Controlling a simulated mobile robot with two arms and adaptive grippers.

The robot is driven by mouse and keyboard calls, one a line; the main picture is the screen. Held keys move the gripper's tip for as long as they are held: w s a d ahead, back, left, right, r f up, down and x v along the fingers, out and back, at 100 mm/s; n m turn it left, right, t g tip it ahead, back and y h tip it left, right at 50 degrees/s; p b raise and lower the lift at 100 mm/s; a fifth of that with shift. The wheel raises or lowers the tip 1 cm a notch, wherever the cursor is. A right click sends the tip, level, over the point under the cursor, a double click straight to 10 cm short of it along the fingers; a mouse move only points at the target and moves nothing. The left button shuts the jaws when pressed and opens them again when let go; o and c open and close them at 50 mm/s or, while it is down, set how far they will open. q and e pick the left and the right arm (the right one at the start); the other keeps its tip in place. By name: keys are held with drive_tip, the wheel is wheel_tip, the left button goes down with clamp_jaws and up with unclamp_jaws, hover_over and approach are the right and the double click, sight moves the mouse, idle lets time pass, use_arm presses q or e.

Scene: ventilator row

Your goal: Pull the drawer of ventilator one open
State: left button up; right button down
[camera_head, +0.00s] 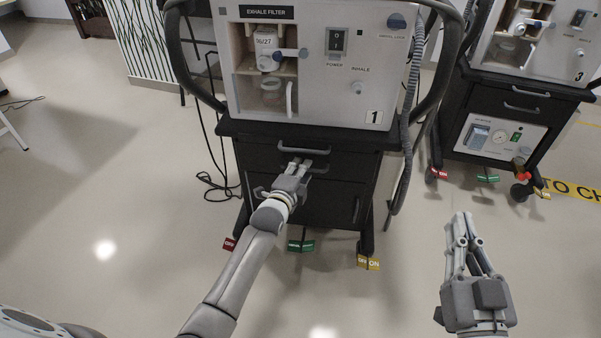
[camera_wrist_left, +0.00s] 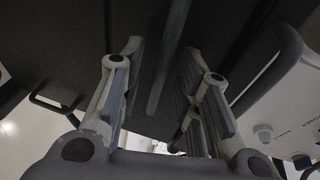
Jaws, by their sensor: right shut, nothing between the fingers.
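Ventilator one (camera_head: 345,100) is a pale unit marked "1" on a dark cart (camera_head: 225,128). A top drawer handle (camera_head: 303,149) shows on the cart front, with a second handle (camera_head: 319,170) just below, partly behind my left gripper (camera_head: 301,162). My left gripper is at this lower handle. In the left wrist view its fingers (camera_wrist_left: 165,85) stand apart, with a dark bar (camera_wrist_left: 172,60) between them and gaps on both sides. I cannot tell whether they touch it. The drawer front looks flush. My right gripper (camera_head: 463,217) is shut and empty over the floor at right.
A cabinet door handle (camera_head: 356,208) sits low on the cart. Coloured pedals, red (camera_head: 229,244), green (camera_head: 300,246) and yellow (camera_head: 368,262), stick out at its foot. A hose (camera_head: 405,150) hangs at its right. Ventilator three (camera_head: 545,55) stands at right. The floor in front is clear.

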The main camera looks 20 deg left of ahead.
drive_tip(key=shift+r, duration=0.1)
use_arm(q)
clamp_jaws()
idle(0.5)
